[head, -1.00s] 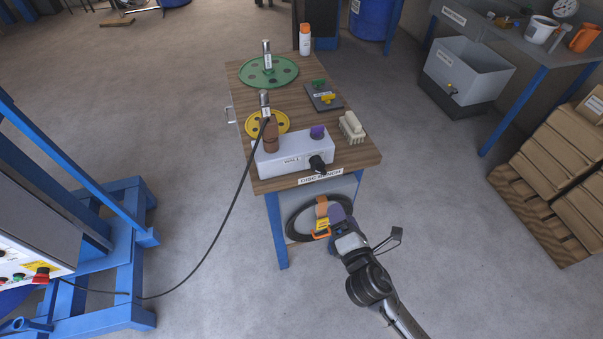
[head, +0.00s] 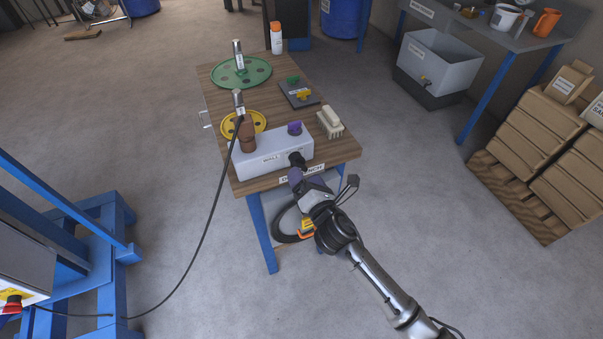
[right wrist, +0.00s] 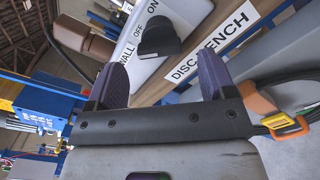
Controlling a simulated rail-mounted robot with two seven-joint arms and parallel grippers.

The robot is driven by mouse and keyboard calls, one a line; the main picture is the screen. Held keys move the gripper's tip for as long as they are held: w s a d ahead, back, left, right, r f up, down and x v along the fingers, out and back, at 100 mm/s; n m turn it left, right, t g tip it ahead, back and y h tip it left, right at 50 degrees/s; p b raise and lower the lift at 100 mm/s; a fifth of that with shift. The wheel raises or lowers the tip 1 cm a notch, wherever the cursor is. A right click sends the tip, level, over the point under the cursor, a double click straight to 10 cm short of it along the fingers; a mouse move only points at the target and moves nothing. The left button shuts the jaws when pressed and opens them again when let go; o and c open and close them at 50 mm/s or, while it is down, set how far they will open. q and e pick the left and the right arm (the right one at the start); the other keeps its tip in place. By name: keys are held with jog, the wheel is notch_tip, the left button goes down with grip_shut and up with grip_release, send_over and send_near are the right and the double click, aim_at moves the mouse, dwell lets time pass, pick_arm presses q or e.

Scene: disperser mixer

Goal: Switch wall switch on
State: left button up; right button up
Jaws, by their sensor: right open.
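The wall switch is a white box (head: 270,156) labelled WALL at the front of the disc bench. Its black knob (head: 297,160) is on the right end of the front face. In the right wrist view the knob (right wrist: 158,38) sits beside OFF and ON marks; I cannot tell which mark it points to. My right gripper (head: 304,180) is close in front of the knob. In the right wrist view its two purple fingers (right wrist: 160,77) are spread apart and empty, with the knob just beyond and between them. My left gripper is not in view.
A coiled hose (head: 283,225) hangs below.

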aim_at(300, 166)
jog(key=shift+b+x, duration=0.3)
jog(key=shift+x, duration=1.2)
jog(key=c, duration=0.9)
jog(key=shift+c, duration=0.2)
